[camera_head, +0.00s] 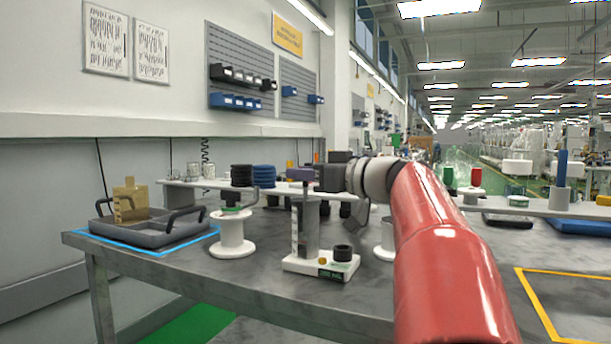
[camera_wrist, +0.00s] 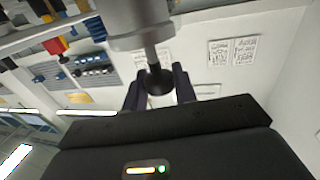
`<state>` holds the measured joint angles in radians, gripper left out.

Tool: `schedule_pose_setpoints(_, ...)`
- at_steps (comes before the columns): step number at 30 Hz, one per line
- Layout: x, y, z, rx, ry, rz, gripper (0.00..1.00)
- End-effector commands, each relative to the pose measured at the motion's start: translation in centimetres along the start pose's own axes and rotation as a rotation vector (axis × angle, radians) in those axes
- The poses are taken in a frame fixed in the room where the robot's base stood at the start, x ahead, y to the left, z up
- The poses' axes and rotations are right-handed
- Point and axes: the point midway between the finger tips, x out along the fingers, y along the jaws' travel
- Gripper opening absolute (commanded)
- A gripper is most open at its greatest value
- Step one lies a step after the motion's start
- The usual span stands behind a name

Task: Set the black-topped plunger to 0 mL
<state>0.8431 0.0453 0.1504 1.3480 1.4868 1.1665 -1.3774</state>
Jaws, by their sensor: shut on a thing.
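A grey cylinder (camera_head: 311,232) with a white scale strip (camera_head: 295,228) stands upright on a white base (camera_head: 300,265) with a green label. My gripper (camera_head: 302,175) is at the top of this cylinder, coming in from the right. In the wrist view, the black round plunger top (camera_wrist: 158,80) on a thin grey rod sits between the two dark fingers of my gripper (camera_wrist: 159,88), which is shut on it. In the head view the fingers hide the plunger top. The scale is too small to read.
A black cap (camera_head: 343,253) and a yellow knob (camera_head: 322,261) are on the base. White spools (camera_head: 233,236) stand close on both sides. A grey tray (camera_head: 165,238) lies at the left. The table front is clear; a shelf (camera_head: 180,187) runs behind.

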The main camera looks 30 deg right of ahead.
Motion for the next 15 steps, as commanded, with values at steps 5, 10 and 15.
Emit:
schedule_pose_setpoints(5,0.0,0.0,2.9,0.0,-0.001,-0.001,0.0)
schedule_pose_setpoints(10,0.0,0.1,2.9,0.002,-0.003,-0.001,0.0)
schedule_pose_setpoints(15,0.1,0.1,3.0,0.005,-0.007,-0.001,0.0)
